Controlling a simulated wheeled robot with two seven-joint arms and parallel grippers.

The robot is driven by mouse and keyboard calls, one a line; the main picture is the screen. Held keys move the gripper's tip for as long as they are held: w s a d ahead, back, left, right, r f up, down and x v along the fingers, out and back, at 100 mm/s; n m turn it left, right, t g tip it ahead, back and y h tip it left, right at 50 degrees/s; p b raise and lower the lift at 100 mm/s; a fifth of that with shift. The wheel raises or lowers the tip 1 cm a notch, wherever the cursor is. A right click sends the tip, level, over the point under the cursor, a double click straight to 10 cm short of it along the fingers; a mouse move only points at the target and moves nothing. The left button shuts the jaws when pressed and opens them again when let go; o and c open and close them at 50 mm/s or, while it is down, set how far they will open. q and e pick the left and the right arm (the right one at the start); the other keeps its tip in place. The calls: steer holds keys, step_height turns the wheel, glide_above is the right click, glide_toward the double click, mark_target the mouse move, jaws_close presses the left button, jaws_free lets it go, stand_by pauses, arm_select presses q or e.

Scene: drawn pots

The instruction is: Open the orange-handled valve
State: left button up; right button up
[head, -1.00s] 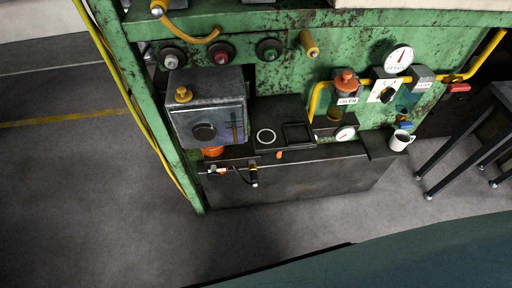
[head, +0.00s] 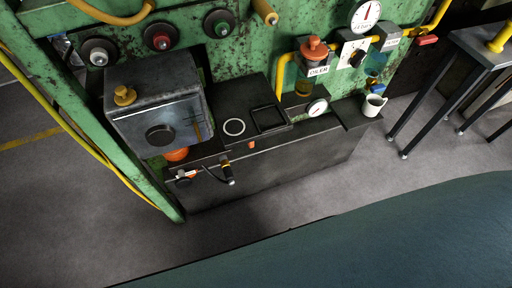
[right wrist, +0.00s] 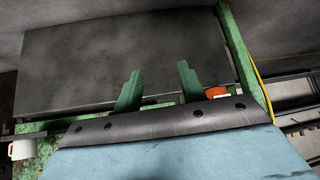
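An orange knob-like cap (head: 313,48) tops a small glass-bodied fitting marked OILER on the green panel in the head view. Another orange part (head: 177,154) shows under the grey box at the left, mostly hidden by it. I cannot tell for sure which is the valve handle. In the right wrist view an orange piece (right wrist: 215,92) lies just beyond the right finger, partly covered. My right gripper (right wrist: 160,82) has its two green fingers apart, with nothing between them, over the grey bench. My left gripper is in neither view.
The grey box (head: 158,105) with a brass knob stands on the bench (head: 290,165). A dark table (head: 480,45) stands right. Grey floor lies in front.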

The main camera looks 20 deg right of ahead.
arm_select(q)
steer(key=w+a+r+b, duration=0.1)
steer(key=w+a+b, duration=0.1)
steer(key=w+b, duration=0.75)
arm_select(e)
steer(key=w+a+r+m+t+h, duration=0.1)
steer(key=w+a+r+m+t, duration=0.1)
steer(key=w+r+t, duration=1.15)
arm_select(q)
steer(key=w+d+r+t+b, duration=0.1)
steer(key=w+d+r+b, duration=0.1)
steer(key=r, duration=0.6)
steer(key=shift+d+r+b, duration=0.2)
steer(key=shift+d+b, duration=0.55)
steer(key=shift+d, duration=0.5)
arm_select(e)
steer(key=w+r+g, duration=0.1)
steer(key=w, duration=0.7)
steer(key=w+r+g, duration=0.2)
steer(key=w, duration=0.6)
steer(key=shift+w+r, duration=0.25)
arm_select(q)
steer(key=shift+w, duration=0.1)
arm_select(e)
jaws_close()
